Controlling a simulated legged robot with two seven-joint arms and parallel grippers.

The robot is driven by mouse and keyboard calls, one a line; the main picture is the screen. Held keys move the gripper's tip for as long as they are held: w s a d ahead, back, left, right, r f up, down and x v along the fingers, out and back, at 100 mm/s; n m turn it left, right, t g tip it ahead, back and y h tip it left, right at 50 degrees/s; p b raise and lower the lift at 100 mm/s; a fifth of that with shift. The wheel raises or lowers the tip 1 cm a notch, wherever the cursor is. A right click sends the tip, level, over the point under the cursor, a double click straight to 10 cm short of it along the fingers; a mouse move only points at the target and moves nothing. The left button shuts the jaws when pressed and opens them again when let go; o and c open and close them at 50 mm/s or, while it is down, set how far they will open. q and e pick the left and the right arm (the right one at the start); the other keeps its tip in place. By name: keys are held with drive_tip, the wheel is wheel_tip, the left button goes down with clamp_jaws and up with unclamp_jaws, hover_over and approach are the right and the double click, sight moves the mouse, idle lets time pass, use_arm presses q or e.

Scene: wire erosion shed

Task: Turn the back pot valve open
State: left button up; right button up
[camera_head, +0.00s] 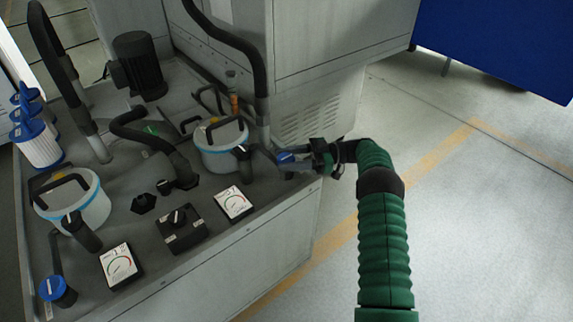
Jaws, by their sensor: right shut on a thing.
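The back pot valve has a blue handle (284,157) and sits at the right edge of the grey machine deck, beside the back pot (221,147). That pot is white with a blue band and a black handle on its lid. My right gripper (296,159) comes in from the right on a green sleeved arm and is shut on the back valve's blue handle. The gripper hides part of the valve, so the handle's exact angle is hard to tell. My left gripper is not in view.
The front pot (85,209) and a front blue-topped valve (57,290) stand at the left. Two gauges (234,203) (120,264) flank a black switch box (180,228). A black hose (249,55) rises behind the back pot. Floor at the right is clear.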

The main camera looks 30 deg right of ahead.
drive_tip(key=shift+f+n+g, duration=0.1)
drive_tip(key=shift+n+g, duration=0.2)
drive_tip(key=shift+g, duration=0.1)
drive_tip(key=o, duration=1.4)
